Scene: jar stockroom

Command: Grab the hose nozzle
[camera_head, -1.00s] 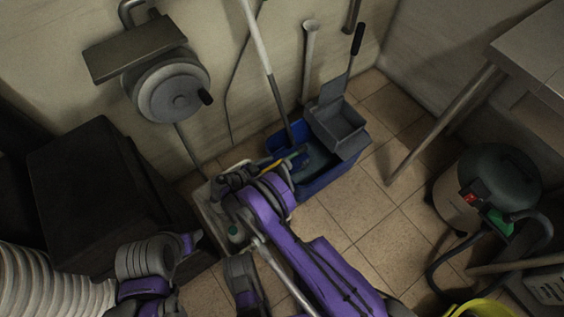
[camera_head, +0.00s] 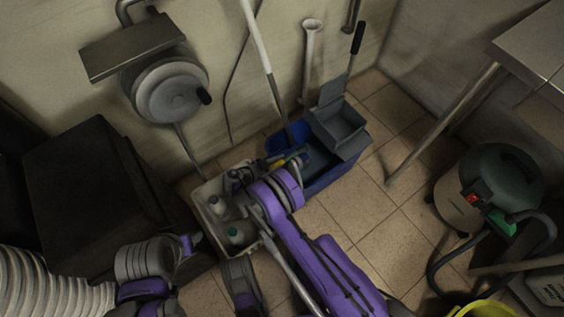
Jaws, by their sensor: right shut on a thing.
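The hose nozzle (camera_head: 281,162) shows as a small yellow and blue piece at the tip of my right arm, over the near left rim of the blue bucket. Most of it is hidden by the wrist. My right gripper (camera_head: 285,165) is shut on it; the fingers themselves are largely hidden behind the grey and purple wrist. The hose reel (camera_head: 172,92) is on the wall at upper left, with a thin dark line hanging from it towards the crate. My left arm shows at lower left; its gripper cannot be made out.
A pale crate (camera_head: 200,196) with bottles stands left of my right wrist. The blue bucket (camera_head: 335,178) with a grey wringer (camera_head: 341,130) is beside it. A vacuum (camera_head: 490,185) and a metal table (camera_head: 530,50) are at right. Tiled floor (camera_head: 355,225) is clear between.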

